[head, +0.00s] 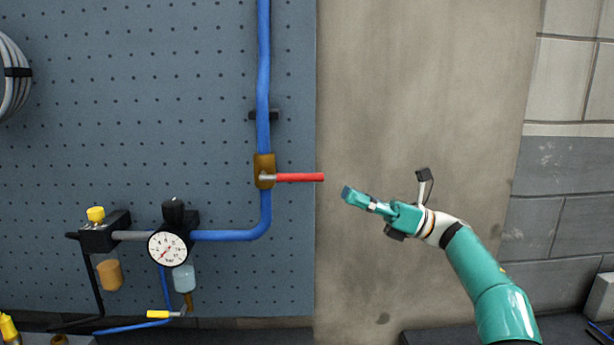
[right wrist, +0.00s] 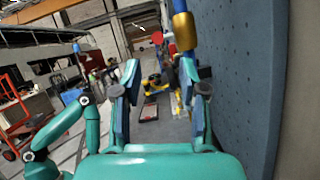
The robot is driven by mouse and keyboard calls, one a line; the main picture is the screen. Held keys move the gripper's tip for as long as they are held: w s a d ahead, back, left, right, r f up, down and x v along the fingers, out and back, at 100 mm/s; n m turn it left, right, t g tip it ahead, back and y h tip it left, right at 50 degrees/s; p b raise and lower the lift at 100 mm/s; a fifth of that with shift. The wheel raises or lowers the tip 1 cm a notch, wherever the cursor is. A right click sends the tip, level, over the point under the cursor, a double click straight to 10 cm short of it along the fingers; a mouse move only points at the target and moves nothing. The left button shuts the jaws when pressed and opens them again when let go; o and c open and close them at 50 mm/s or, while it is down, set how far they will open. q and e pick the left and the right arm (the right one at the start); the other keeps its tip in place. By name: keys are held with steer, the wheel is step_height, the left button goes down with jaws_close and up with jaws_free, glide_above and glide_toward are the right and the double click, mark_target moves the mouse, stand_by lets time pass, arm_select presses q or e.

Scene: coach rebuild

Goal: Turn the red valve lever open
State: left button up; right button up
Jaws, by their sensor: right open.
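The red valve lever (head: 300,177) sticks out level to the right from a brass valve body (head: 264,163) on a vertical blue pipe. My right gripper (head: 348,192) is open and empty, to the right of the lever's free end and slightly lower, apart from it. In the right wrist view, the open fingers (right wrist: 160,78) have nothing between them. The brass body (right wrist: 184,31) shows above the right-hand finger there; a red spot near it may be the lever, but I cannot tell. A teal arm of mine shows at the left there; its gripper is too small to read.
A blue pegboard (head: 150,80) carries the blue pipe (head: 264,60), a pressure gauge (head: 168,249) and fittings with a yellow knob (head: 96,214). A bare beige wall panel (head: 420,90) lies behind my right gripper. The space between gripper and lever looks clear.

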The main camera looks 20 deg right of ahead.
mark_target(309, 178)
steer(key=p+x, duration=0.3)
steer(key=x, duration=0.7)
steer(key=shift+s+a, duration=0.1)
jaws_close()
